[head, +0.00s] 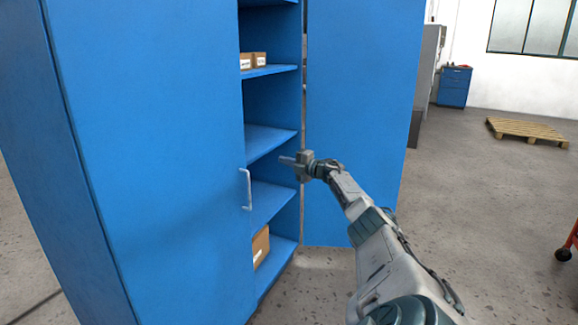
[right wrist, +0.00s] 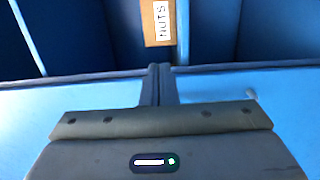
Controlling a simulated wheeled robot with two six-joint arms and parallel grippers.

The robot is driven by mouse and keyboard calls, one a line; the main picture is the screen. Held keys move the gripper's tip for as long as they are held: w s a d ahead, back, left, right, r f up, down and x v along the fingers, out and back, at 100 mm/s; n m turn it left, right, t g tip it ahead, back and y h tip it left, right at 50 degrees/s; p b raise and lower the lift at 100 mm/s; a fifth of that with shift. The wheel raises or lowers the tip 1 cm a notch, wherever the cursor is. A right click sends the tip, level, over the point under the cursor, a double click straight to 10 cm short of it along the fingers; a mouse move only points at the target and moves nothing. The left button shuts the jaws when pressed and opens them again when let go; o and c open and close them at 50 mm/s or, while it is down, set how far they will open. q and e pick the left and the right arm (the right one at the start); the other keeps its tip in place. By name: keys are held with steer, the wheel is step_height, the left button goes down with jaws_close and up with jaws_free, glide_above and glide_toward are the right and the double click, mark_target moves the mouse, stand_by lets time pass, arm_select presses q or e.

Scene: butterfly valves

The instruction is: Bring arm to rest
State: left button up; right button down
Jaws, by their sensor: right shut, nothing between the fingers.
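My right arm (head: 375,235) reaches in from the lower right in the head view. Its gripper (head: 283,160) points left in front of the open part of a blue cabinet (head: 150,140), close to a middle shelf (head: 265,140). In the right wrist view the gripper's two dark fingers (right wrist: 160,85) are together with nothing between them. My left gripper is not in view.
The right cabinet door (head: 362,100) stands open beside the arm. The left door with its handle (head: 247,190) covers the left half. Small boxes (head: 253,60) and a larger box (head: 261,247) stand on shelves. A box labelled NUTS (right wrist: 158,22) shows beyond the fingers.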

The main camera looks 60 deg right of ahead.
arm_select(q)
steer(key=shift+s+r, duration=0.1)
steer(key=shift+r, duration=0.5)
arm_select(e)
steer(key=shift+s+d+f, duration=0.15)
steer(key=shift+s+d, duration=0.05)
steer(key=shift+d, duration=0.15)
